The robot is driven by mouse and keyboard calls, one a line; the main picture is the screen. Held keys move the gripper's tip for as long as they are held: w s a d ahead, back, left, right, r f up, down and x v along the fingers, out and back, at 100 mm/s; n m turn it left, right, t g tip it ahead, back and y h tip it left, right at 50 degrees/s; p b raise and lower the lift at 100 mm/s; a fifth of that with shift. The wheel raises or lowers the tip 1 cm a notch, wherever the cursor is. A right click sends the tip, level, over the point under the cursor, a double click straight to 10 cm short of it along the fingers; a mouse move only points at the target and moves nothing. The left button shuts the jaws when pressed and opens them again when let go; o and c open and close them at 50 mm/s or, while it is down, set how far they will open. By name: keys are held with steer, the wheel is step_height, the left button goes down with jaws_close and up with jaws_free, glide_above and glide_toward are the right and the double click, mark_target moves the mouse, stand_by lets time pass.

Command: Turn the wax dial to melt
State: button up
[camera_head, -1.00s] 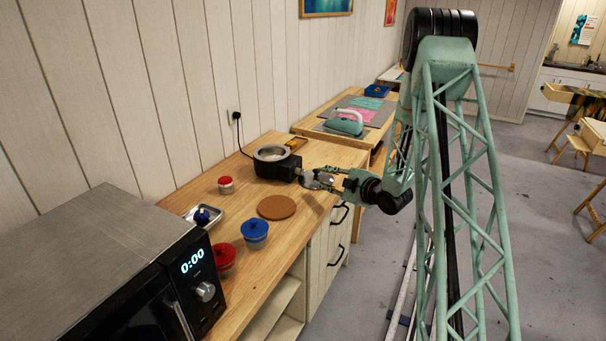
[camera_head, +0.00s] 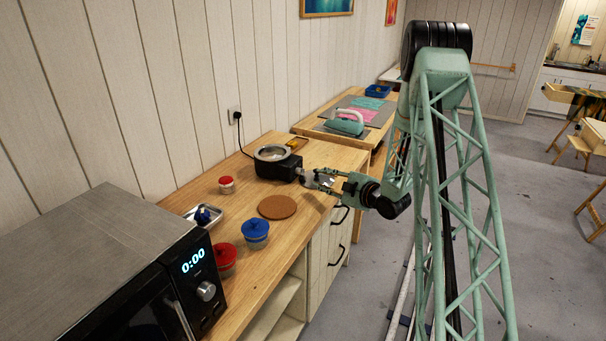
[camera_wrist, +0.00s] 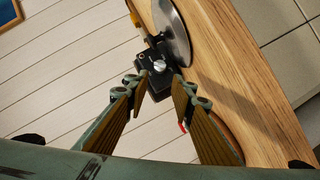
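The wax pot (camera_head: 286,170) is a round metal-rimmed bowl in a black housing near the wall side of the wooden bench. In the wrist view the black housing (camera_wrist: 152,83) carries a small silver dial (camera_wrist: 160,66). My gripper (camera_head: 314,178) is to the right of the housing, at about its height. In the wrist view my gripper (camera_wrist: 160,88) is open, with a finger on either side of the dial's line. The dial looks just beyond the fingertips, and no contact can be made out. Its setting marks are too small to read.
On the bench are a brown round mat (camera_head: 277,207), a blue-lidded jar (camera_head: 255,232), red-lidded jars (camera_head: 226,185) and a small tray (camera_head: 190,216). A microwave (camera_head: 195,270) stands at the near end.

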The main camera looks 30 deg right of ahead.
mark_target(301, 172)
steer(key=x, duration=1.2)
steer(key=shift+w, duration=0.15)
steer(key=shift+c, duration=0.7)
steer(key=c, duration=0.4)
